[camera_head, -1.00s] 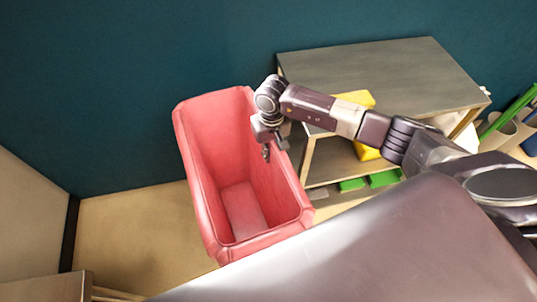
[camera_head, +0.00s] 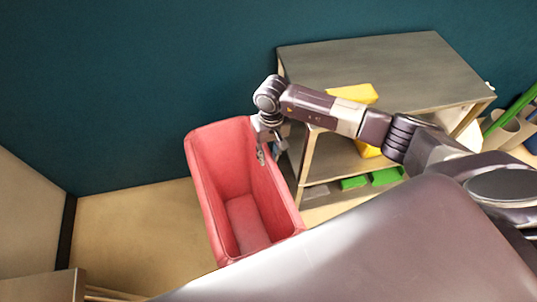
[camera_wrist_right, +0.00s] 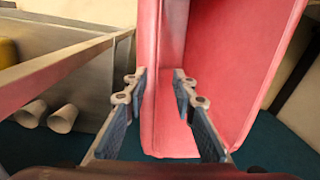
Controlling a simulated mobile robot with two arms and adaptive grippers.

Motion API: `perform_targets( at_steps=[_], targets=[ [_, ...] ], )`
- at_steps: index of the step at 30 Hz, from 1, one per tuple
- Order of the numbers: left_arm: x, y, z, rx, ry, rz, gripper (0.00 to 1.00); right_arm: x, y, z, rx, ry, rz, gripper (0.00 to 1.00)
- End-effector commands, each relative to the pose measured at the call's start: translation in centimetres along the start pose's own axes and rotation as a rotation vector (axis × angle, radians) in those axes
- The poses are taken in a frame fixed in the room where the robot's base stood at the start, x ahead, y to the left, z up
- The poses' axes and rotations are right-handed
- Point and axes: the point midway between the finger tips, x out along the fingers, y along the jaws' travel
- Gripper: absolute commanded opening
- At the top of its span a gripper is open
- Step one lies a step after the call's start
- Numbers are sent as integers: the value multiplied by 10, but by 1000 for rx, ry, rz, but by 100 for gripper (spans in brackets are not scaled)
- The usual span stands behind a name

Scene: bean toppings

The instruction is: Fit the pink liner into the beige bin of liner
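The pink liner (camera_head: 232,165) is an open, deep tub standing upright in the head view, left of a shelf unit. It also shows in the right wrist view (camera_wrist_right: 228,60). My right gripper (camera_head: 268,152) hangs over its right rim, near the far corner. In the right wrist view its two fingers (camera_wrist_right: 160,88) are apart, with the liner's pink wall behind and between them; they do not look closed on it. The beige bin cannot be made out; whether it is beneath or around the liner is hidden. My left gripper is not in view.
A shelf unit (camera_head: 375,65) stands right of the liner, with yellow (camera_head: 355,93) and green (camera_head: 385,177) items on it. A teal wall is behind. Bare beige floor (camera_head: 135,235) lies left of the liner. Pale cylindrical containers (camera_head: 508,130) stand at the far right.

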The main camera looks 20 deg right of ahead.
Motion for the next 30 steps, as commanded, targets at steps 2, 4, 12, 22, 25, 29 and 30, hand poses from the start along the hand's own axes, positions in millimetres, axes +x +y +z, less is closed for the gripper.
perform_targets(
  at_steps=[2, 4, 12, 22, 25, 29, 30],
  targets=[
    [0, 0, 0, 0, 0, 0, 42, 0, 0, 0, 0, 0, 0, 25],
    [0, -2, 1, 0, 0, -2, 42, 0, 0, 0, 0, -1, 1, 25],
    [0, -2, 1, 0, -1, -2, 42, -30, 1, -2, -1, 5, 0, 25],
    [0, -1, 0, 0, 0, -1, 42, -97, 0, -1, -1, 3, 0, 25],
    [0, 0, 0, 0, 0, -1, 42, -110, 0, -1, 0, 2, 1, 25],
    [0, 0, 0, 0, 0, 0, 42, -118, 0, 0, 1, 0, 0, 25],
    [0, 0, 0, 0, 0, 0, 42, -119, 0, 0, 1, 0, 0, 25]
  ],
)
